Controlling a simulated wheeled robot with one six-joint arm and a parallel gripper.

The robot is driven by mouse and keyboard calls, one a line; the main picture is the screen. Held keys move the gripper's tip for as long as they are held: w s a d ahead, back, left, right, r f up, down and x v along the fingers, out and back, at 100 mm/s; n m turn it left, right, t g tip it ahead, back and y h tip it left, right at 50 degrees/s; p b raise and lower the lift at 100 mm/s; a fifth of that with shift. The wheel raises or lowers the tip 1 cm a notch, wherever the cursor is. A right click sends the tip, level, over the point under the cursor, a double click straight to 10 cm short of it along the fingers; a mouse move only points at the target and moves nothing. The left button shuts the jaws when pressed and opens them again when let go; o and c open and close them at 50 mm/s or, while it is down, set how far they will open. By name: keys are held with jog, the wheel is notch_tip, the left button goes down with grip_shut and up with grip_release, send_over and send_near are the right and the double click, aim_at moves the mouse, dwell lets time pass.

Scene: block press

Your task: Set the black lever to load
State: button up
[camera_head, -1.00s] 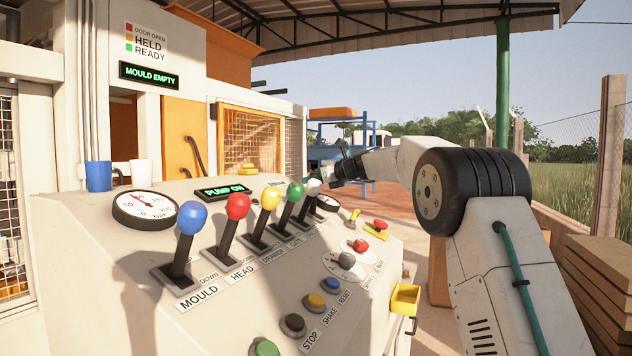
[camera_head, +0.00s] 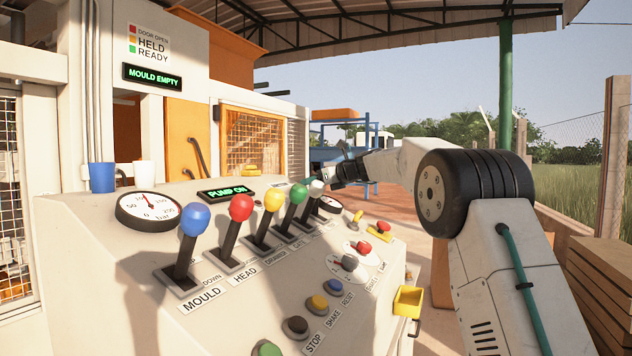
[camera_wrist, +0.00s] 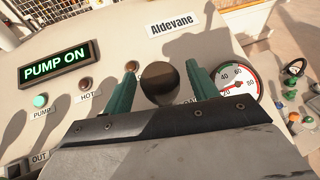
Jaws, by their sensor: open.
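In the wrist view a round black lever knob (camera_wrist: 160,83) stands between my gripper's two green fingers (camera_wrist: 161,88). The fingers are open, one on each side of it; I cannot tell whether either touches. Most of its label is hidden behind the fingers and gripper body.
Blue (camera_head: 195,219), red (camera_head: 241,207), yellow (camera_head: 273,200) and green (camera_head: 298,194) levers stand in the same row. A small gauge (camera_wrist: 238,83) sits close to the right finger.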

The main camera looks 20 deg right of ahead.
jog(key=v, duration=0.7)
jog(key=shift+s, duration=0.3)
jog(key=shift+d+r, duration=0.1)
jog(key=shift+d, duration=0.05)
jog(key=s+a+f+n+g, duration=0.2)
jog(key=s+a+n, duration=0.25)
jog(key=s, duration=0.45)
jog(key=s+a+f+n+g+h, duration=0.15)
jog(key=s+a+n, duration=0.3)
jog(key=s, duration=0.45)
jog(key=s+a+f+n+g, duration=0.3)
jog(key=s+n, duration=0.2)
jog(key=s, duration=0.4)
jog(key=s+f+n+g+h, duration=0.1)
jog(key=s+f+n, duration=0.4)
jog(key=s, duration=0.5)
jog(key=s+d+f+n+g+h, duration=0.1)
jog(key=s+f+n, duration=0.4)
jog(key=s, duration=0.6)
jog(key=s+f+n+g+h, duration=0.3)
jog(key=s+f+n+h, duration=0.1)
jog(key=s+f, duration=0.5)
jog(key=shift+s+d+n, duration=0.2)
jog(key=shift+s+n, duration=0.6)
jog(key=shift+s, duration=0.15)
